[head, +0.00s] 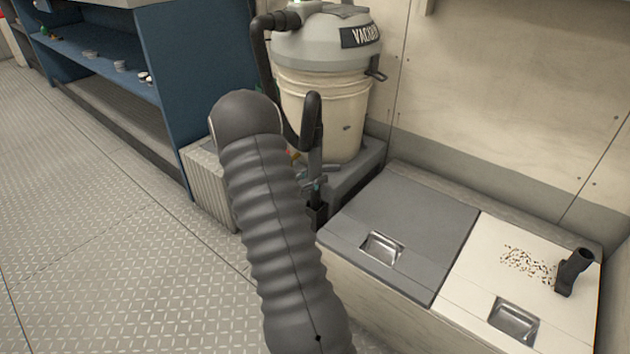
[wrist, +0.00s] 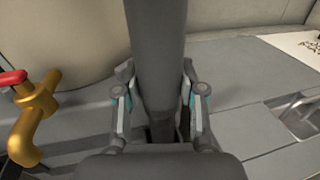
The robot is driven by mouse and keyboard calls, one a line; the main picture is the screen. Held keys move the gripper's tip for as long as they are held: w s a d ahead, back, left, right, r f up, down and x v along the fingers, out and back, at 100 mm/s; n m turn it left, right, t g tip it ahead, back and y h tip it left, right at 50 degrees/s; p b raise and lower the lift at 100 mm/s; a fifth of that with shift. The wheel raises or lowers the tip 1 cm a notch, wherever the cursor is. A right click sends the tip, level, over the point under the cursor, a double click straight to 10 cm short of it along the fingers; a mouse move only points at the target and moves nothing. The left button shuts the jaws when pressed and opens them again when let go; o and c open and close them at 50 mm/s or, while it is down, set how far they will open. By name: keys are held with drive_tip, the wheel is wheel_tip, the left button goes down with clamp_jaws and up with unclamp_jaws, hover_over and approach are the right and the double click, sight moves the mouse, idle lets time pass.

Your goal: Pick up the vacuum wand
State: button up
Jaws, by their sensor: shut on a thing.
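The vacuum wand (head: 316,152) is a dark grey tube standing upright in front of the vacuum (head: 328,55), with a black hose looping from its top to the vacuum lid. Its lower end reaches a dark holder (head: 317,212) beside the grey bench. In the wrist view the wand (wrist: 157,45) runs down between the two fingers of my gripper (wrist: 158,100), which is shut on it. In the head view my arm hides most of the gripper. I cannot tell whether the wand's foot is in the holder.
A yellow valve with a red handle (wrist: 36,115) is left of the gripper. A grey hatch (head: 405,225) and a white hatch (head: 475,270) are at right; the white one bears scattered debris (head: 528,264) and a black nozzle (head: 573,271). Blue shelves (head: 165,75) stand at left; the floor between is clear.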

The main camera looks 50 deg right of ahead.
wheel_tip(320, 180, up, 28)
drive_tip(key=p, duration=0.4)
drive_tip(key=shift+p, duration=0.4)
drive_tip(key=shift+d, duration=0.1)
